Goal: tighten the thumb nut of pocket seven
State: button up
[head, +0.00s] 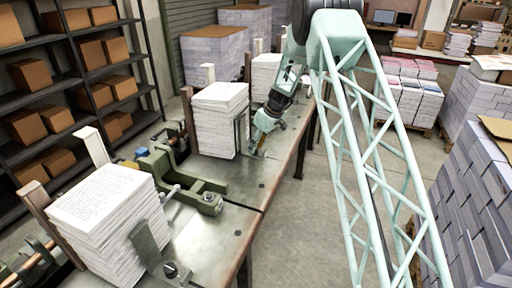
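My gripper (257,150) hangs at the end of my pale green lattice arm, at the bench's right edge beside the middle paper stack (217,122). It is small and dark here, and I cannot tell whether its fingers are open or shut or touch anything. The nut at that spot is hidden or too small to make out. A dark round knob (171,270) shows on the metal bracket of the near paper stack (107,215). No pocket number is readable, so I cannot tell which pocket is seven.
The long metal bench (222,232) carries paper stacks between upright posts. A green clamp-like mechanism (180,180) sits between the near and middle stacks. Shelves with boxes (95,55) stand left. Stacked paper on pallets (408,100) stands right. The floor (300,225) beside the bench is clear.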

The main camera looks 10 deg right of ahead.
jog(key=c, duration=0.5)
jog(key=shift+m+h+b, duration=0.3)
jog(key=shift+m+b, duration=0.2)
jog(key=shift+m, duration=0.3)
jog(key=shift+s+a+m+t+h, duration=0.15)
jog(key=shift+m+t+h, duration=0.15)
jog(key=shift+m, duration=0.7)
jog(key=shift+a+r+m+h+p, duration=0.1)
jog(key=shift+m+h+p, duration=0.5)
jog(key=shift+m+p, duration=1.2)
jog(key=shift+m+t+h+p, duration=0.4)
jog(key=shift+m+p, duration=0.5)
jog(key=shift+p, duration=0.65)
jog(key=o, duration=0.9)
jog(key=shift+c, duration=0.2)
